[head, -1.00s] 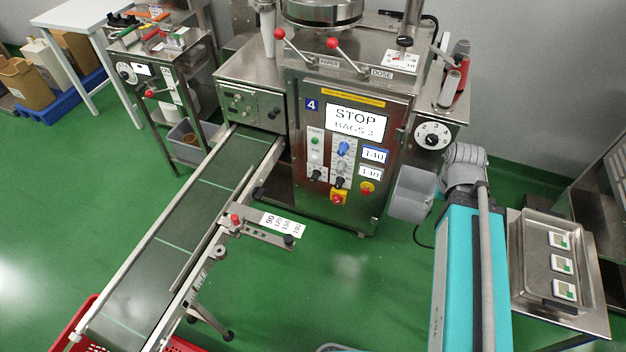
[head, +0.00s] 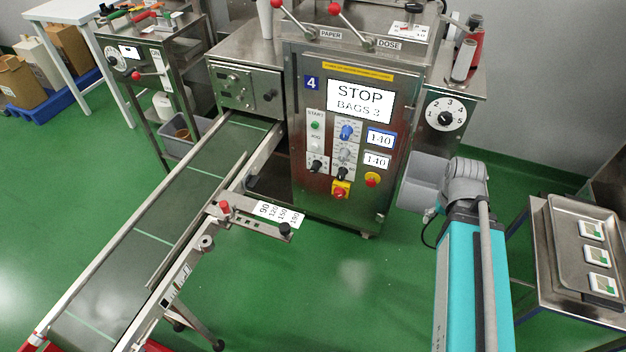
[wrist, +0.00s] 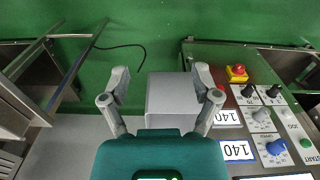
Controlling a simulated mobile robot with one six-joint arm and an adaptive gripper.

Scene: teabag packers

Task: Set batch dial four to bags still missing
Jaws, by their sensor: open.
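Machine four (head: 311,83) has a screen (head: 360,101) reading STOP, BAGS 3. A white round dial (head: 445,118) with numbers 1 to 5 around a dark knob sits on its right side; I cannot tell where its pointer stands. My gripper (wrist: 162,82) is open and empty in the wrist view, its fingers on either side of a grey bin in the picture. In the head view my arm is low and right of the machine, below the dial, and its wrist hides most of the gripper. The dial does not show in the wrist view.
The grey bin (head: 427,180) hangs beside the machine's right side. A steel tray (head: 562,238) with three packets is at the right. A conveyor (head: 150,238) runs to the lower left. Another machine with a dial (head: 115,58) stands back left. Green floor before the machine is free.

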